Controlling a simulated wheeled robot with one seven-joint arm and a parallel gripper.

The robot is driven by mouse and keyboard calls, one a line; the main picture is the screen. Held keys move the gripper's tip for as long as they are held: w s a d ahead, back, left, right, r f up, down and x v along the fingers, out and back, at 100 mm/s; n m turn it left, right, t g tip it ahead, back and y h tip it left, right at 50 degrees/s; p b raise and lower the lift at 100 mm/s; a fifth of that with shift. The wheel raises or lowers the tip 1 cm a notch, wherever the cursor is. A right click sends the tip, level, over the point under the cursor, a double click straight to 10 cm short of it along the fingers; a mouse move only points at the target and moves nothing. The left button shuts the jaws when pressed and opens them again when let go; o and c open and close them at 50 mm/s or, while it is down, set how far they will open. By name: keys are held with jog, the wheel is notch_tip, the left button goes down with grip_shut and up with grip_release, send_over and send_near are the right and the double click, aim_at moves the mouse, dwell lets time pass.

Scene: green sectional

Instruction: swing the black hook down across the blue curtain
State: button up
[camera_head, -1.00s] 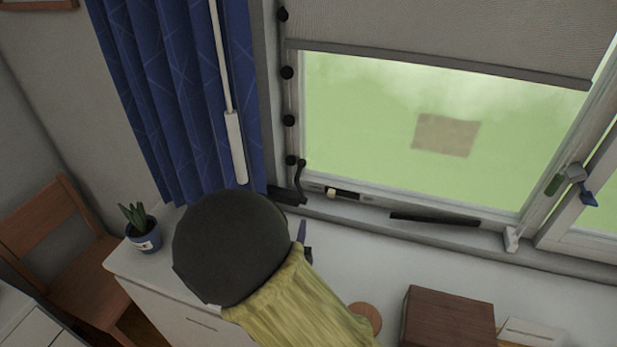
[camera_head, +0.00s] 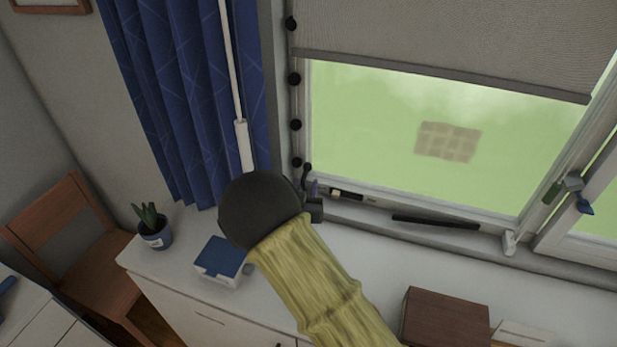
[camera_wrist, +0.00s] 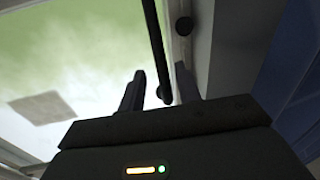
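The black hook (camera_head: 307,172) stands at the lower left corner of the window, between the window and the blue curtain (camera_head: 187,100). In the wrist view the hook (camera_wrist: 154,42) shows as a dark rod running down between the fingertips of my gripper (camera_wrist: 160,88). The fingers are apart, one on each side of the rod's knobbed end; I cannot tell whether they touch it. In the head view my gripper (camera_head: 312,188) is mostly hidden behind my dark wrist. The blue curtain also shows at the right of the wrist view (camera_wrist: 297,75).
A beaded chain (camera_head: 295,124) hangs beside the frame, and a white rod (camera_head: 243,145) hangs before the curtain. A potted plant (camera_head: 153,230), a blue-topped box (camera_head: 221,258) and a brown box (camera_head: 445,318) stand on the white cabinet. A black bar (camera_head: 435,222) lies on the sill.

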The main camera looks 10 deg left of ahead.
jog(key=shift+w+a, duration=0.3)
jog(key=shift+w, duration=0.55)
jog(key=shift+a, duration=0.25)
jog(key=shift+d, duration=0.15)
jog(key=shift+w+d, duration=0.1)
grip_shut()
jog(key=shift+w+d+b, duration=0.15)
jog(key=shift+d+b, duration=0.05)
jog(key=shift+b, duration=0.15)
jog(key=shift+f, duration=0.1)
